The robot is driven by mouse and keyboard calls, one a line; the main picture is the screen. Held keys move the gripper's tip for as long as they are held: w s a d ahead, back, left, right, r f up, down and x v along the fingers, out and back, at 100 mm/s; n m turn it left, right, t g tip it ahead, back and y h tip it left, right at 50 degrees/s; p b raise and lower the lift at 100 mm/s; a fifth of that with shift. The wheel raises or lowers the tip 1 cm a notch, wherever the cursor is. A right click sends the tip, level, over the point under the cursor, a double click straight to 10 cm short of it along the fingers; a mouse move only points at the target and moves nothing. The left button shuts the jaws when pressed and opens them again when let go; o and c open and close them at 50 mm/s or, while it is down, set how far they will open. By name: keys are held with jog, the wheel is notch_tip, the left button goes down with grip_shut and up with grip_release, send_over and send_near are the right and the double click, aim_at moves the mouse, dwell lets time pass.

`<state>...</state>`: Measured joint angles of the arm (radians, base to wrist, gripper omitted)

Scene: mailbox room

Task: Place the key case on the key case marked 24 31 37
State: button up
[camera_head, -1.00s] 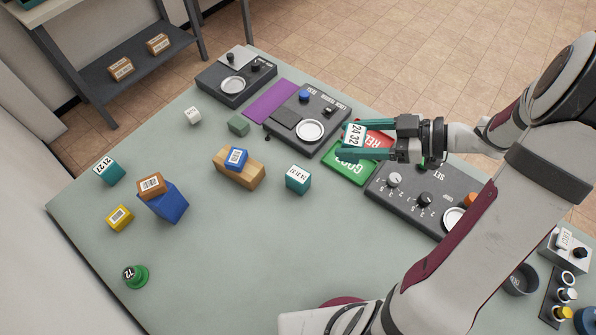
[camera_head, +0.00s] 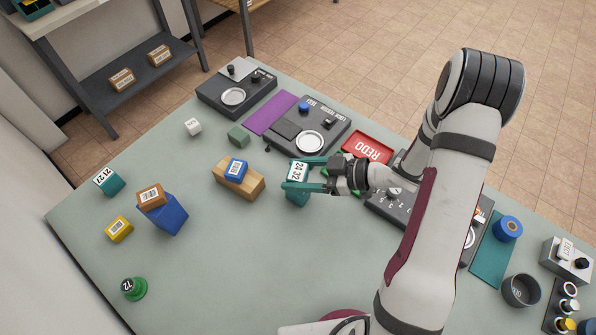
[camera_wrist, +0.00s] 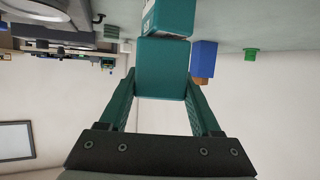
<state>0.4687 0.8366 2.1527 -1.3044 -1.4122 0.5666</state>
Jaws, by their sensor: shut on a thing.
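My gripper (camera_head: 296,174) is shut on a teal key case (camera_head: 299,169) with a white label reading 24 32. In the wrist view the held case (camera_wrist: 163,68) sits between the two teal fingers. The other teal key case (camera_head: 296,199), which showed a white label before, stands on the table right under the held one. Its top is hidden in the head view. In the wrist view it shows just beyond the held case (camera_wrist: 168,18). I cannot tell whether the two cases touch.
A wooden block with a blue box (camera_head: 236,167) on it is to the left. The front of the table (camera_head: 220,260) is clear.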

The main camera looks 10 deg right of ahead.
jog(key=shift+f, duration=0.15)
jog(key=o, duration=1.4)
jog(key=shift+o, duration=0.2)
